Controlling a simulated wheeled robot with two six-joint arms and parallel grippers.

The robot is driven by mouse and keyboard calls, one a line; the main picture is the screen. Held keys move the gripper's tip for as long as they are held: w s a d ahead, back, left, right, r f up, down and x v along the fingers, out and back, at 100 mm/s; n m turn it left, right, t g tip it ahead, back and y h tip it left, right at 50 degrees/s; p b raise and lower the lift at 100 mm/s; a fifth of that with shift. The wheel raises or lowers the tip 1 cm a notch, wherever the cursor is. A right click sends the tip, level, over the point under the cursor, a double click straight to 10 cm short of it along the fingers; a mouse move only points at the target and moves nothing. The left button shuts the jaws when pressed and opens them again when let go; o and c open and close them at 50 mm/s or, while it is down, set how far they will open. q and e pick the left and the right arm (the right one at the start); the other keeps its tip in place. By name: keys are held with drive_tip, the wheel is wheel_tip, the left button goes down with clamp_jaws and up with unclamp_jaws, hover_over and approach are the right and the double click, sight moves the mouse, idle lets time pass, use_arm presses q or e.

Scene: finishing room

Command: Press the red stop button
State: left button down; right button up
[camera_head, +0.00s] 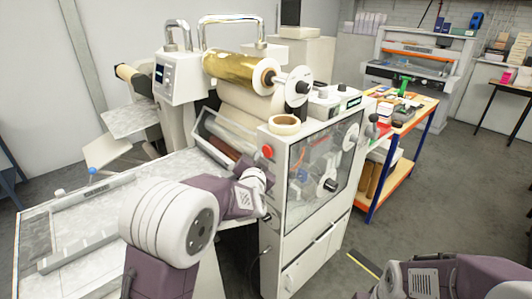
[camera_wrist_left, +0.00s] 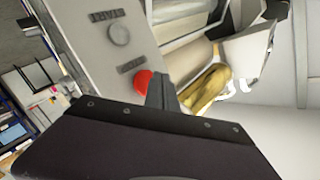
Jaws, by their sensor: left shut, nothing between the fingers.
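The red stop button (camera_head: 267,152) is a round knob on the narrow front panel of the white machine (camera_head: 285,225), near its top left corner. In the left wrist view the red button (camera_wrist_left: 143,80) sits on the grey panel, just left of the dark fingers. My left gripper (camera_head: 263,180) is shut and empty, just below the button in the head view. Its fingers show in the left wrist view (camera_wrist_left: 161,90), with their tips close beside the button. I cannot tell whether they touch it. My right gripper is out of view; only my right arm shows at the bottom right.
A gold foil roll (camera_head: 240,72) and a tape roll (camera_head: 285,125) are on the machine. A grey round knob (camera_wrist_left: 119,34) is on the same panel as the button. A flat bed (camera_head: 120,205) lies at left. A wooden-topped workbench (camera_head: 418,105) stands behind right, with open floor nearby.

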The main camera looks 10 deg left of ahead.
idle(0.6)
use_arm(q)
drive_tip(key=shift+w+d+p, duration=0.25)
drive_tip(key=shift+w+p, duration=0.05)
drive_tip(key=shift+w, duration=0.05)
drive_tip(key=shift+w+d+p, duration=0.25)
drive_tip(key=shift+w+p, duration=0.05)
idle(0.6)
idle(0.3)
drive_tip(key=shift+s+a+b, duration=0.4)
drive_tip(key=shift+s+a, duration=0.1)
drive_tip(key=shift+s, duration=0.2)
